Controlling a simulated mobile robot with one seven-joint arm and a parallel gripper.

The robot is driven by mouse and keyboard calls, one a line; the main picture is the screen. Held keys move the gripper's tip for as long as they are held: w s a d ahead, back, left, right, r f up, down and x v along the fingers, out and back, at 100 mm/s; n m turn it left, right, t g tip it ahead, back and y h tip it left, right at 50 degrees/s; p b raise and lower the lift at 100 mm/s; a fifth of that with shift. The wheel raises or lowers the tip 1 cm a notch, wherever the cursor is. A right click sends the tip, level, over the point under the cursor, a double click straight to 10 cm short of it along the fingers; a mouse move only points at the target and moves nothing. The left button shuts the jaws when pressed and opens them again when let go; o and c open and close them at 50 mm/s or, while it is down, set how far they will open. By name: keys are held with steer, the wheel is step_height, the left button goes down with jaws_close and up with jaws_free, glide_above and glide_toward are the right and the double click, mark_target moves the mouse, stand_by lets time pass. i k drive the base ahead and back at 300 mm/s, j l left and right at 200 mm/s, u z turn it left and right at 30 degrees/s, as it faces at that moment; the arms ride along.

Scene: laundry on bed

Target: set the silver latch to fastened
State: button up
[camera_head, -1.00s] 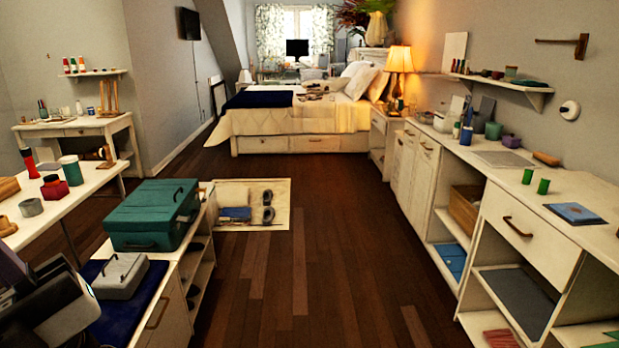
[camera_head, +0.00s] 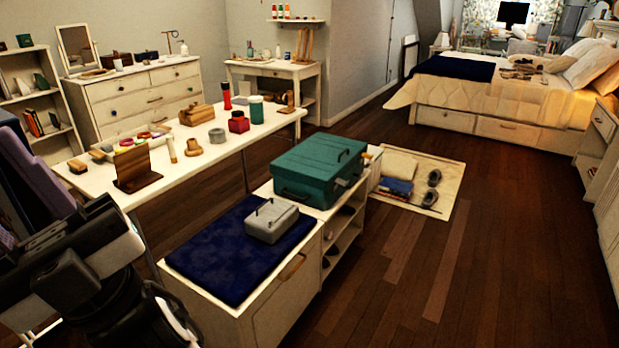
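A small silver-grey box (camera_head: 271,223) sits on a dark blue cloth (camera_head: 215,258) on top of the low white cabinet. Small raised metal parts (camera_head: 270,207) show on its lid; they are too small to tell which is the latch or how it is set. A larger teal case (camera_head: 318,170) with dark handles stands just behind it, its lid down. My arm is at the lower left, left of the cloth and apart from the box. I can make out no gripper fingertips.
A long white table (camera_head: 100,190) with jars, wooden blocks and a tray stands left of the cabinet (camera_head: 285,305). Wooden floor (camera_head: 440,270) is open to the right. A mat (camera_head: 438,200) with shoes and folded cloths lies beyond, before the bed (camera_head: 480,98).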

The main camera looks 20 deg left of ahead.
mark_target(342, 182)
steer(key=i+l+u, duration=0.5)
steer(key=l, duration=0.2)
steer(key=i+l+u, duration=0.15)
steer(key=i+l, duration=0.75)
steer(key=i+l+u, duration=0.15)
steer(key=i+l, duration=0.75)
steer(key=l, duration=0.15)
